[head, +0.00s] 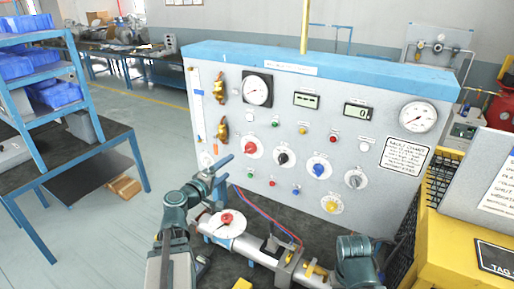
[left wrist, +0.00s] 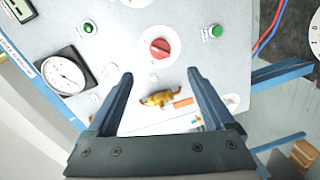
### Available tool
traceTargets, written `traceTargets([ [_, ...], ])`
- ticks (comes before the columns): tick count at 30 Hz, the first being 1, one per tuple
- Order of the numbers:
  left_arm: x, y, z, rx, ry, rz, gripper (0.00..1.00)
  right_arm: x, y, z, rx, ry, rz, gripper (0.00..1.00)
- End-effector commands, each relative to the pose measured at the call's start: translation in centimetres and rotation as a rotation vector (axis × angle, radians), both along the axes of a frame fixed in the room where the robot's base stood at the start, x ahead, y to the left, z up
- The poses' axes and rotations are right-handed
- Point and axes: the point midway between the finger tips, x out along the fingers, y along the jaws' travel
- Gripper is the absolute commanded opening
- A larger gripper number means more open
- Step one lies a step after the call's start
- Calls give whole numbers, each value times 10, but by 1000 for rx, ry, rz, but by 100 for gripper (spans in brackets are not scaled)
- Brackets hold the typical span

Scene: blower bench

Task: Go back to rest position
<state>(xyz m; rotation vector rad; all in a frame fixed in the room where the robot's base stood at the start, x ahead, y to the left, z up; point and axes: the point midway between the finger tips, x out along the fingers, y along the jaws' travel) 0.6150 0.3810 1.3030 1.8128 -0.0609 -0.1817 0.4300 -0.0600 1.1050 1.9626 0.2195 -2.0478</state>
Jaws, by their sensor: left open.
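My left gripper (head: 225,168) is in front of the lower left part of the grey control panel (head: 312,115) in the head view. In the left wrist view the left gripper (left wrist: 158,74) has its two blue fingers spread wide, with nothing held. A brass valve (left wrist: 157,98) on the panel shows between the fingers, and a red knob (left wrist: 160,48) shows just beyond their tips. My right arm shows at the bottom right of the head view, but I cannot make out its gripper.
A pipe with a white disc and red knob (head: 227,218) lies on the bench before the panel. A yellow cabinet (head: 450,245) stands at the right. A blue shelf rack (head: 75,60) with bins is at the left. Floor between rack and panel is clear.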

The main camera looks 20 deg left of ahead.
Motion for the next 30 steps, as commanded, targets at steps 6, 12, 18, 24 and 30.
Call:
traceTargets([
  [6, 3, -15, -8, 21, 19, -37, 87, 0, 0, -4, 0, 0, 0, 0],
  [12, 8, -114, -66, 173, 160, -293, 87, 0, 0, -23, 0, 0, 2, 0],
  [18, -24, -231, -153, 423, 386, -646, 87, 0, 0, -46, -1, 0, 5, 0],
  [24, -92, -306, -240, 747, 659, -969, 87, 0, 0, -73, -2, 0, 8, 0],
  [30, -151, -326, -290, 1071, 909, -1150, 87, 0, 0, -93, -2, 1, 11, 0],
])
